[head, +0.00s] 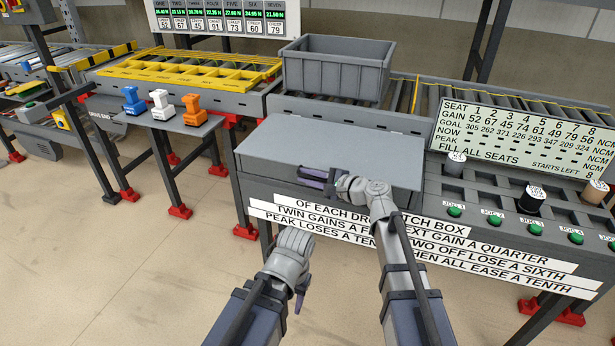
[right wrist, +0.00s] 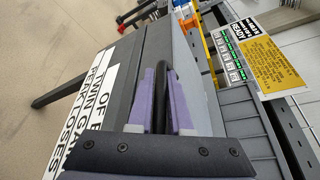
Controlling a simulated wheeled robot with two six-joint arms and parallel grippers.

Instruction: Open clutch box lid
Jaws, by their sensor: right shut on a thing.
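The clutch box (head: 395,197) is a grey box at the middle of the bench in the head view. Its flat grey lid (head: 320,145) lies over the top and looks closed. My right gripper (head: 316,179) is at the lid's front edge. In the right wrist view its purple fingers are shut on a black handle (right wrist: 161,88), standing at the grey lid surface. The fingers hide part of the handle. My left gripper (head: 301,294) hangs low in front of the bench, apart from the box; its fingers are mostly hidden, so its opening does not show.
A grey bin (head: 335,72) stands on the conveyor behind the lid. A seat panel (head: 525,140), drums including a black one (head: 532,198), and green buttons (head: 454,212) lie to the right. A side table with blue, white and orange items (head: 194,110) stands left. Floor in front is clear.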

